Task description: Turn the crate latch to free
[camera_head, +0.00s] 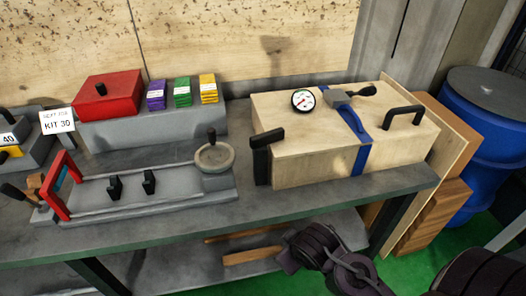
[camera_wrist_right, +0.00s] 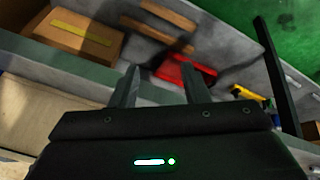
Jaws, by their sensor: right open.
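The crate (camera_head: 310,163) is a pale wooden box on the right part of the bench, lid down. A blue strap (camera_head: 360,160) runs over its top and front, with a grey buckle and dark lever (camera_head: 350,96) on top. A black angled fitting (camera_head: 263,158) sits at its left front corner. I cannot tell for sure which of these is the latch. My right gripper shows in the right wrist view (camera_wrist_right: 161,88), open, with nothing between its fingers. My right arm's dark links are below the bench's front edge in the head view. My left gripper is out of view.
A round gauge (camera_head: 303,99) and a black handle (camera_head: 404,117) stand on the crate. A grey fixture with a handwheel (camera_head: 215,158) is to its left. Blue barrels (camera_head: 489,130) stand at right. The lower shelf holds a cardboard box (camera_wrist_right: 75,42) and a red object (camera_wrist_right: 186,75).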

